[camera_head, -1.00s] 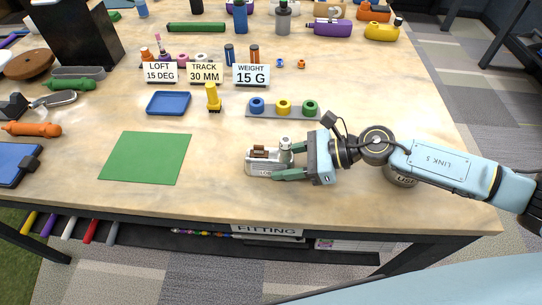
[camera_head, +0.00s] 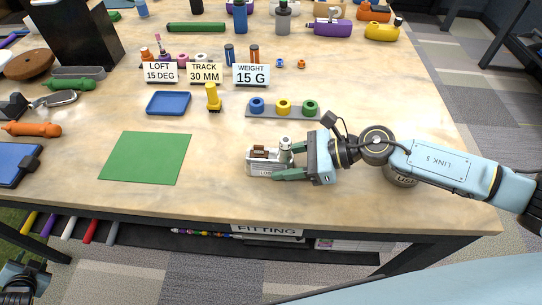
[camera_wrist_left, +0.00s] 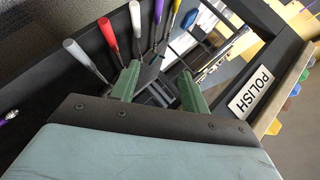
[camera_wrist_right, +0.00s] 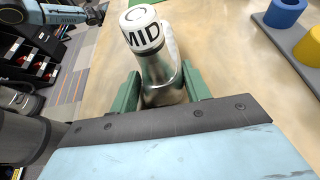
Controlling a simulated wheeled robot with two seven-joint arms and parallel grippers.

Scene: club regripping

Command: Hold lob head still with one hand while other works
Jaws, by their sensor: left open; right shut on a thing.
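My left gripper (camera_wrist_left: 158,88) is open and empty in the left wrist view, facing the coloured shafts under the table.
A green mat (camera_head: 146,158) lies left of the head. Behind are a blue tray (camera_head: 168,103), a yellow post (camera_head: 213,97) and a grey strip (camera_head: 270,111) with coloured rings. The table's front edge and its shelf lie between my left arm and the tabletop.

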